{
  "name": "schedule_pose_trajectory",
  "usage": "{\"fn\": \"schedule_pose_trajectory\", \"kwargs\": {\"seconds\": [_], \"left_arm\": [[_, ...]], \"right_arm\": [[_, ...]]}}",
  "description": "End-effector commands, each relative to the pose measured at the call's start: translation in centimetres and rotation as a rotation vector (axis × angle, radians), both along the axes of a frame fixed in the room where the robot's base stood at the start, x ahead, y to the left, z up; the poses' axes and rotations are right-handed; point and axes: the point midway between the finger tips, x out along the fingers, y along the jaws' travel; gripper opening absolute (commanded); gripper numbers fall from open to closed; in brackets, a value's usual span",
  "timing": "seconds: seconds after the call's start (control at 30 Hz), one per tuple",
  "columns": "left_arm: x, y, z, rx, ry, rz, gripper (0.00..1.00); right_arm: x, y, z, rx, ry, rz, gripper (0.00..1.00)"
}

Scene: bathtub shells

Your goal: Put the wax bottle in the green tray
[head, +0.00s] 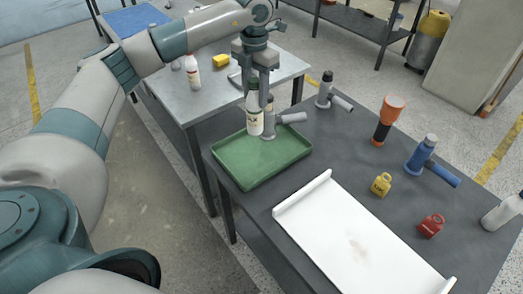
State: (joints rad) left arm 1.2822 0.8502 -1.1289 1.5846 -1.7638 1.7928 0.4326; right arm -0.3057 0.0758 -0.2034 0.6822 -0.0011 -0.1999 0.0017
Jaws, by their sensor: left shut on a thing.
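My left gripper (258,84) points down over the back of the green tray (235,174). It is shut on a white bottle with a dark green top (254,121), which I take to be the wax bottle. The bottle is upright, and its base overlaps the tray's back part in the head view. I cannot tell whether it touches the tray floor. The gripper hides part of the bottle's top. My right gripper is not in view.
A grey tool (291,118) stands close beside the bottle at the tray's back. A white board (350,235), orange flashlight (388,118), blue tool (421,153) and yellow (381,184) and red (431,225) weights occupy the dark table. Another bottle (193,75) stands on the metal table.

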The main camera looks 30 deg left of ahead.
Motion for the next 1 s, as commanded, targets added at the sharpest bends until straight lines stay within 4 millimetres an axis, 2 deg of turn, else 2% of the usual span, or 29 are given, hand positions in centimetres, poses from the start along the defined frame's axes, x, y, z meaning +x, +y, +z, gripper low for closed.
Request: {"fn": "schedule_pose_trajectory", "kwargs": {"seconds": [0.2, 0.4, 0.6, 1.0], "left_arm": [[1.3, 4.5, -0.6, 0.0, 0.003, 0.53, 0.0], [1.8, 7.5, -1.1, 0.0, 0.002, 0.875, 0.0], [1.9, 8.7, -1.3, 0.001, 0.0, 1.016, 0.0], [1.9, 8.6, -1.4, 0.001, 0.0, 1.026, 0.0]], "right_arm": [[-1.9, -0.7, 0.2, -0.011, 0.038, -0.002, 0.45], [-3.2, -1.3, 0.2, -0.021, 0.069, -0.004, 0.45], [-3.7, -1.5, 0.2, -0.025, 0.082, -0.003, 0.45], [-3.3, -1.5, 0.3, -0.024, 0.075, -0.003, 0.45]]}}
